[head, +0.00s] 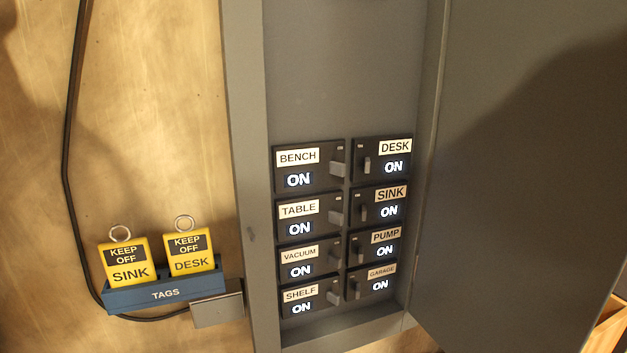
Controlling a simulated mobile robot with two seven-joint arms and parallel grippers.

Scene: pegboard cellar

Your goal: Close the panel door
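The panel door (530,150) is a large grey sheet on the right of the head view. It stands open, swung out from the right side of the grey panel box (340,70). The box's inside is exposed, with two columns of black breakers, among them BENCH (298,168) and DESK (393,158). Every breaker shows ON. The door's free edge is outside or near the edge of the picture, and I cannot make out a handle. Neither of my grippers is in view.
A blue TAGS holder (165,293) on the wall left of the box holds two yellow tags, KEEP OFF SINK (130,272) and KEEP OFF DESK (191,263). A black cable (68,150) runs down the wall. A wooden item (606,330) shows at the lower right.

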